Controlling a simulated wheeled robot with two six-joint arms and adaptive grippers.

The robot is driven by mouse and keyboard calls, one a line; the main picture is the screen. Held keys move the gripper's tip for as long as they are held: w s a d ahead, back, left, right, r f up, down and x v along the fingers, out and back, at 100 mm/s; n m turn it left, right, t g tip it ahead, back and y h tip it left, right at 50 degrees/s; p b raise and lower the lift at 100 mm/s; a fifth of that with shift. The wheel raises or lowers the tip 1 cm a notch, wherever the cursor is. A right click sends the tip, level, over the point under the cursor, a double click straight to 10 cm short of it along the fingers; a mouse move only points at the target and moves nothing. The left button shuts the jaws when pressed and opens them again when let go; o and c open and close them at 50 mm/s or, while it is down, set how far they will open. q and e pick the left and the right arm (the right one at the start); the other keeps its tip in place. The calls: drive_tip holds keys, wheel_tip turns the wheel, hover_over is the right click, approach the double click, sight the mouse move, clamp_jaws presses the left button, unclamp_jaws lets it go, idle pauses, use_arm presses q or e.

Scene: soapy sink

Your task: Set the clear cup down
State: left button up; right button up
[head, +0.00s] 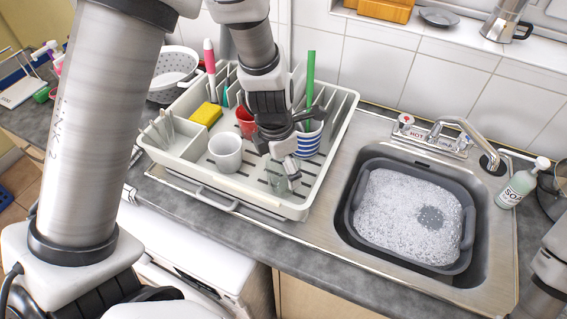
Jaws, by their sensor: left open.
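The clear cup (279,184) stands in the white dish rack (290,209), near its front right part. My left gripper (284,160) is right above and around the cup's top, with its jaws open. The fingers hide part of the cup, and I cannot tell whether they touch it. Part of my right arm shows at the lower right edge, but its gripper is out of view.
The rack also holds a white mug (226,153), a red cup (245,122), a blue-striped cup (308,140) and a yellow sponge (205,114). A grey basin of suds (408,212) sits in the sink to the right. A soap bottle (517,186) stands beside the tap (455,128).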

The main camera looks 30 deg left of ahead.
use_arm(q)
wheel_tip(320, 180, up, 12)
drive_tip(key=s+p, duration=0.1)
drive_tip(key=shift+a+r, duration=0.2)
drive_tip(key=shift+a, duration=0.25)
drive_tip(key=shift+s, duration=0.2)
